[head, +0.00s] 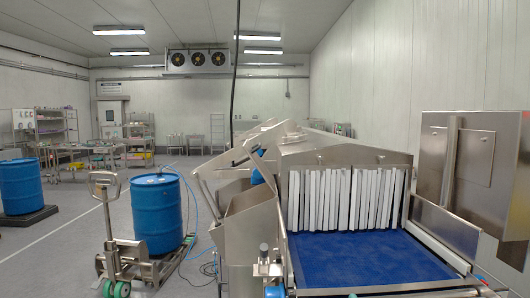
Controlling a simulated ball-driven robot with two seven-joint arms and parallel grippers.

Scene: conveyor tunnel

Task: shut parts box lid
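I cannot make out a parts box or its lid in the head view. Small items lie on the far work tables (85,152) at the left, too small to tell apart. Neither of my grippers is in view.
A conveyor tunnel with a blue belt (365,258) and white strip curtain (335,198) stands in front at the right. A blue drum (156,215) sits on a pallet truck (125,262) at left centre. Another blue drum (18,187) stands at the left edge. Grey floor between the drums is clear.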

